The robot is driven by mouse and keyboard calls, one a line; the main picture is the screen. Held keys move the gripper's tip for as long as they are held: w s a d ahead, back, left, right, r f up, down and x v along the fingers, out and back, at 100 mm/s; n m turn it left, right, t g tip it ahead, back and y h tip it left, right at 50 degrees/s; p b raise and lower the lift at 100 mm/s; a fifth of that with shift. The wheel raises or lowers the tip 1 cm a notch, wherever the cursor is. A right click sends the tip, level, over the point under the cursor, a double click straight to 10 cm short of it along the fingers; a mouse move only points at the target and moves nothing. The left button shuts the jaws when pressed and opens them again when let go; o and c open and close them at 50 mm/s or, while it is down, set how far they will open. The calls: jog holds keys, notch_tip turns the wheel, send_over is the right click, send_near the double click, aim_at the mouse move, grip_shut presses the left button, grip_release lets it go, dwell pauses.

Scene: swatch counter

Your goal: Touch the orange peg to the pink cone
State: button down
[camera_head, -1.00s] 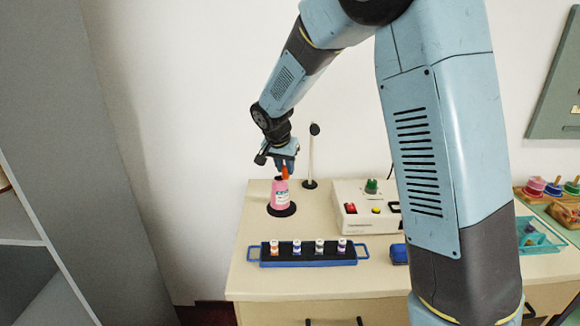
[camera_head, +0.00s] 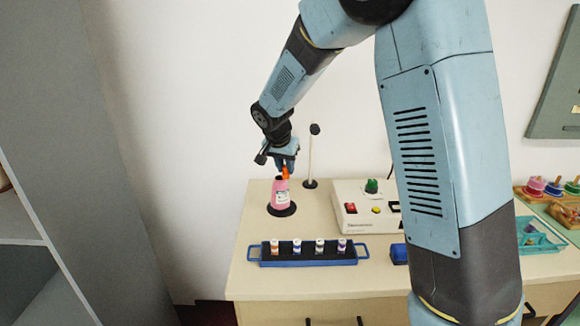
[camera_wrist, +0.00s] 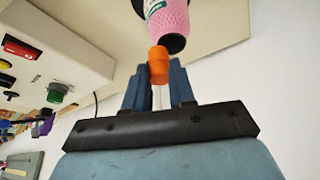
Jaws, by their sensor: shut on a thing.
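The pink cone (camera_head: 280,196), with a white label, stands upright on a round black base (camera_head: 283,210) at the back left of the counter. It also shows upper middle in the wrist view (camera_wrist: 168,22), its dark narrow end facing my gripper. My gripper (camera_head: 284,166) points down just above the cone and is shut on the orange peg (camera_head: 286,174). In the wrist view the peg (camera_wrist: 162,68) sticks out between the blue fingers (camera_wrist: 159,82), and its end overlaps the cone's dark end. I cannot tell whether they touch.
A thin post (camera_head: 310,160) with a black top stands right of the cone. A white box (camera_head: 355,208) with buttons and a green knob is further right. A blue-handled tray (camera_head: 307,262) with several small bottles lies in front. A blue block (camera_head: 398,254) sits near my arm.

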jog(key=shift+r, duration=2.4)
